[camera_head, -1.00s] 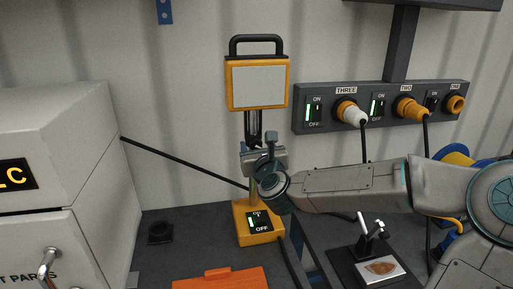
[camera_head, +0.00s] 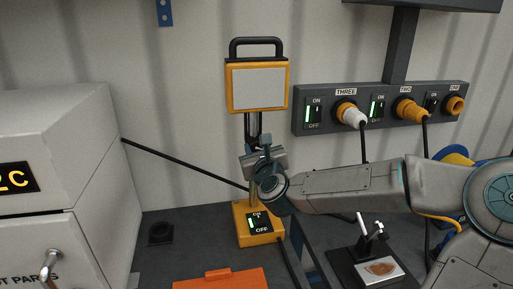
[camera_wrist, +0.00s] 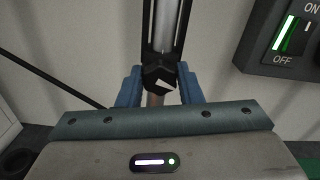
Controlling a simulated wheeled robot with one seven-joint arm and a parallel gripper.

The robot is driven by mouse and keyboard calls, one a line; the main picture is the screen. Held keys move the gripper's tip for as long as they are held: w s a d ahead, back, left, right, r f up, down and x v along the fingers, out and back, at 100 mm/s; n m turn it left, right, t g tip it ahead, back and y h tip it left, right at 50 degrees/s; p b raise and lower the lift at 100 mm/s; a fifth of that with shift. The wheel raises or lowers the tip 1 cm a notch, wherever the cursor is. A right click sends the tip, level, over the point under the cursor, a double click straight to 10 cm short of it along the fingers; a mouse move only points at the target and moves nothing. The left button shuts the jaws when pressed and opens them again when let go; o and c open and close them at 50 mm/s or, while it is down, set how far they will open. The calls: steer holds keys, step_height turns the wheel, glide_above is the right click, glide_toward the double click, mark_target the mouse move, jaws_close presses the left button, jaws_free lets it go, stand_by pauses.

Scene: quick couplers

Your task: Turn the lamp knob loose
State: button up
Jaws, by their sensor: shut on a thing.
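The yellow work lamp (camera_head: 257,87) with a pale panel and black handle stands upright on a yellow base (camera_head: 258,232) with a switch. Its post also shows in the wrist view (camera_wrist: 166,25). A black knob (camera_wrist: 159,77) sits on the post in the wrist view. My gripper (camera_wrist: 160,88) is shut on it, with one blue finger at each side. In the head view my gripper (camera_head: 262,160) is at the post below the lamp panel and hides the knob. How loose the knob is cannot be told.
A socket panel (camera_head: 384,106) with switches and plugs is on the right. A grey cabinet (camera_head: 50,150) stands at the left. An orange case (camera_head: 222,278) lies in front of the lamp. A small stand (camera_head: 371,242) is at the right. A black cable runs behind the lamp.

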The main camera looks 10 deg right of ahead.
steer(key=o, duration=1)
steer(key=shift+c, duration=0.2)
steer(key=shift+s, duration=0.15)
steer(key=s+b, duration=0.3)
steer(key=s, duration=1)
steer(key=shift+s+b, duration=0.3)
steer(key=shift+r, duration=0.1)
